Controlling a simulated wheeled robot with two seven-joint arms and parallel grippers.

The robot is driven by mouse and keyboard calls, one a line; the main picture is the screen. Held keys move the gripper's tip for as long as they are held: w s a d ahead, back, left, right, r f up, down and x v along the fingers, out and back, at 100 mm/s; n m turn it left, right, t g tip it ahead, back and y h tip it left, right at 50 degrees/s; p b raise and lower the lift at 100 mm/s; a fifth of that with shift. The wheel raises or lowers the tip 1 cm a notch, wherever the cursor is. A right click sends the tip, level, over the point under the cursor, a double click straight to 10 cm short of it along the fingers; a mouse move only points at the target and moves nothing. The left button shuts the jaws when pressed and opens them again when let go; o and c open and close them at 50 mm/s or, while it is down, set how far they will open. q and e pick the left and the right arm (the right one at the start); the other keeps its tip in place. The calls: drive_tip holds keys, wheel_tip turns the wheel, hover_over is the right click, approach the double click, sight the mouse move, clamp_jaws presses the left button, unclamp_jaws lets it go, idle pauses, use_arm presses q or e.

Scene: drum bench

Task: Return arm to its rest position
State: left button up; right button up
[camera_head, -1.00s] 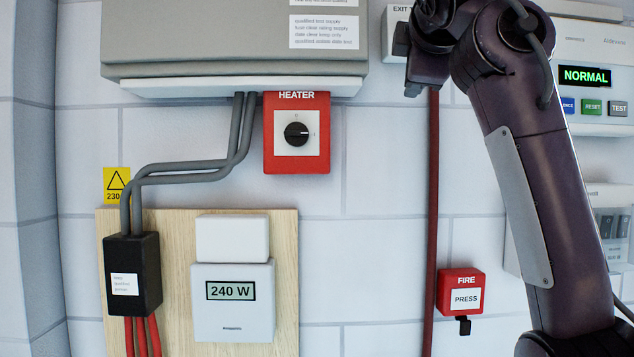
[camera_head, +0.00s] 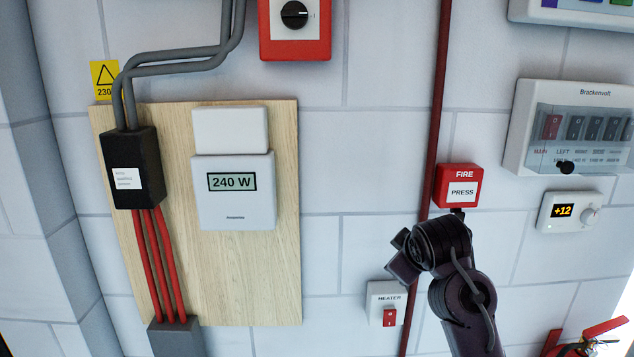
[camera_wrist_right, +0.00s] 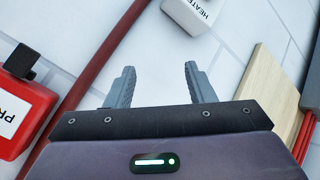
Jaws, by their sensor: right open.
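My right arm (camera_head: 470,310) comes up from the bottom right in the head view, with its dark wrist and gripper (camera_head: 400,262) low in front of the wall. The gripper is left of and below the red FIRE press box (camera_head: 458,186) and above the small white HEATER switch (camera_head: 388,304). In the right wrist view the two grey fingers (camera_wrist_right: 160,84) stand wide apart with nothing between them. My left gripper is not in view.
A wooden board (camera_head: 255,270) with a 240 W meter (camera_head: 234,192) is at left. A dark red pipe (camera_head: 430,170) runs down the wall beside my gripper.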

drive_tip(key=s+d+f+m+g, duration=0.1)
drive_tip(key=s+f+m+g, duration=0.2)
drive_tip(key=s+f, duration=1.2)
drive_tip(key=s+d+f+m+g, duration=0.1)
drive_tip(key=s+f+m+g, duration=0.1)
drive_tip(key=s+f, duration=0.5)
drive_tip(key=s+f+m+g, duration=0.2)
drive_tip(key=s+f, duration=0.1)
drive_tip(key=s, duration=0.8)
wheel_tip(320, 180, down, 34)
drive_tip(key=s+r+b, duration=0.1)
drive_tip(key=b, duration=0.4)
drive_tip(key=s+d+f+g+b, duration=0.1)
drive_tip(key=s+d+f+b, duration=0.1)
drive_tip(key=s+f, duration=0.8)
drive_tip(key=s+d+f+g+b, duration=0.1)
drive_tip(key=s+d+f+b, duration=0.1)
drive_tip(key=s+f, duration=0.8)
wheel_tip(320, 180, down, 6)
drive_tip(key=shift+s+r+b, duration=0.2)
drive_tip(key=shift+s+b, duration=0.05)
drive_tip(key=shift+b, duration=0.3)
